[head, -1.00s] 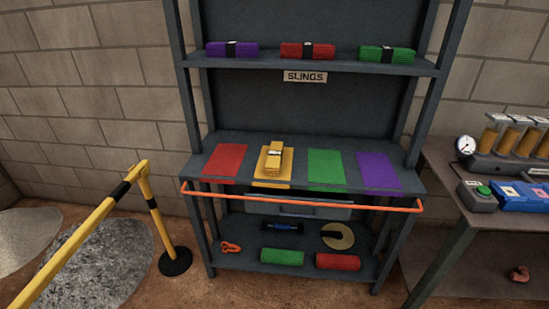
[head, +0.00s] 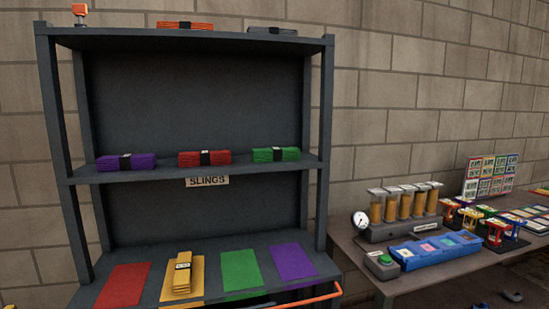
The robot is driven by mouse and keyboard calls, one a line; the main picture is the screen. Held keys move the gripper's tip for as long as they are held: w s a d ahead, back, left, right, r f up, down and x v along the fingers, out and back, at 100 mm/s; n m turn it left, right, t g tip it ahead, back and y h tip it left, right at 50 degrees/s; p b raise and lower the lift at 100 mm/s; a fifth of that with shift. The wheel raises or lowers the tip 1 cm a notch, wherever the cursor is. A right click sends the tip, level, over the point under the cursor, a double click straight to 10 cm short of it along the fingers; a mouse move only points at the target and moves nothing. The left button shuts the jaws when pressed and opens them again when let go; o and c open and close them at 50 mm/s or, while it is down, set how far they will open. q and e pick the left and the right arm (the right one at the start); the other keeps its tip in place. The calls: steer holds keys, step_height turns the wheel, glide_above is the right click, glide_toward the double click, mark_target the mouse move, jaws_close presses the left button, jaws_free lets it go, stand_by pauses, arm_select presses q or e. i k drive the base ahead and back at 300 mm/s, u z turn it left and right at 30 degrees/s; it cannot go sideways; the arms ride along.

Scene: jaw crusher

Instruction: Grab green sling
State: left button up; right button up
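The green sling (head: 276,154) is a folded green bundle with a dark band. It lies at the right end of the rack's middle shelf (head: 200,171), above and right of the "SLINGS" label (head: 207,181). A red sling (head: 204,158) lies left of it and a purple sling (head: 126,161) lies at the shelf's left end. A flat green mat (head: 241,271) lies bare on the lower surface. Neither of my grippers shows in the head view.
A yellow sling (head: 182,273) sits on a yellow mat between a red mat (head: 123,287) and the green mat; a purple mat (head: 293,260) is at right. An orange rail (head: 305,301) runs along the front. A table right of the rack holds a blue tray (head: 434,249) and gauge (head: 360,219).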

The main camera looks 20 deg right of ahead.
mark_target(272, 153)
steer(key=u, duration=0.35)
steer(key=k, duration=1)
steer(key=u, duration=0.5)
steer(key=i, duration=1.7)
steer(key=z, duration=1.7)
steer(key=i, duration=0.9)
steer(key=z, duration=0.95)
